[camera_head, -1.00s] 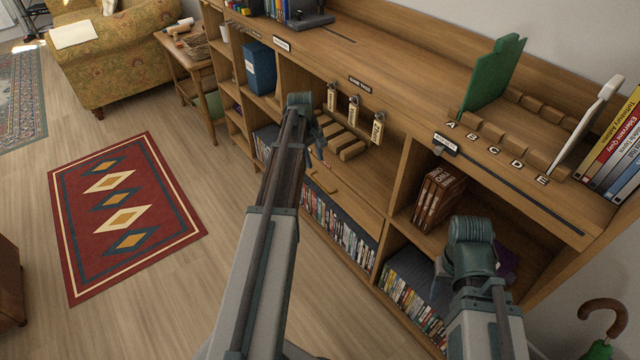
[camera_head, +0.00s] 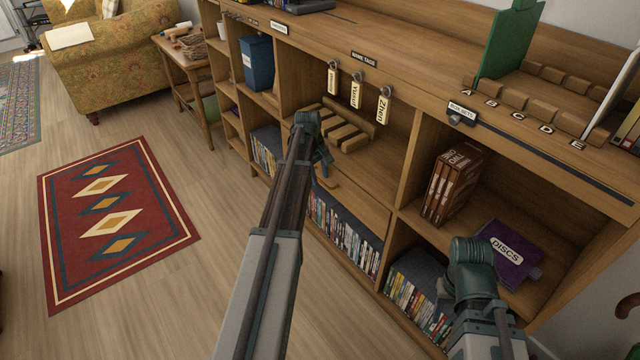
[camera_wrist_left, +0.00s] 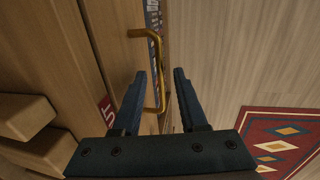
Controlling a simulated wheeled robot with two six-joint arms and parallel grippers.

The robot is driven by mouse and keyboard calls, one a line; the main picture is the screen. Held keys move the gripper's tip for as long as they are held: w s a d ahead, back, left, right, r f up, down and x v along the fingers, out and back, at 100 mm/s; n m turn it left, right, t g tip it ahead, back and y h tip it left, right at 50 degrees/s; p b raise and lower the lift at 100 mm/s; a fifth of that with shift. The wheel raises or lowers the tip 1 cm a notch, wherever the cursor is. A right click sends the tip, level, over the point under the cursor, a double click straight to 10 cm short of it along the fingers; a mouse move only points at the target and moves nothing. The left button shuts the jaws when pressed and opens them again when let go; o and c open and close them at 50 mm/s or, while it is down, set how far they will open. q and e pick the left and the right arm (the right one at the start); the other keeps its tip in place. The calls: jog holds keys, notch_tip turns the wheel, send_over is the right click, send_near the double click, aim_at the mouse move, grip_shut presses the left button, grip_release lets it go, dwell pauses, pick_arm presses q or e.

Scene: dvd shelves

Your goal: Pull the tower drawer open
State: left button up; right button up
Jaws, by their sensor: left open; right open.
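A brass bar handle (camera_wrist_left: 157,68) stands on the wooden front beside my left gripper in the left wrist view. My left gripper (camera_wrist_left: 166,76) is open, its two dark blue fingers pointing toward the handle; the handle's near end shows in the gap between them. I cannot tell whether they touch. In the head view my left gripper (camera_head: 322,166) is at the front edge of the middle cubby, above a row of DVDs (camera_head: 345,235). The handle is small and partly hidden there. My right arm is at lower right; its gripper fingers are hidden behind the arm.
The wooden shelf unit (camera_head: 400,140) runs along the right. Hanging name tags (camera_head: 356,94) and wooden blocks (camera_head: 345,133) are near my left arm. A purple DISCS box (camera_head: 508,255) lies near my right arm. The floor by the red rug (camera_head: 118,216) is clear.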

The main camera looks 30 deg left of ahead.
pick_arm(q)
jog(key=shift+f, duration=0.15)
jog(key=shift+c, duration=0.2)
grip_shut()
dwell(1.2)
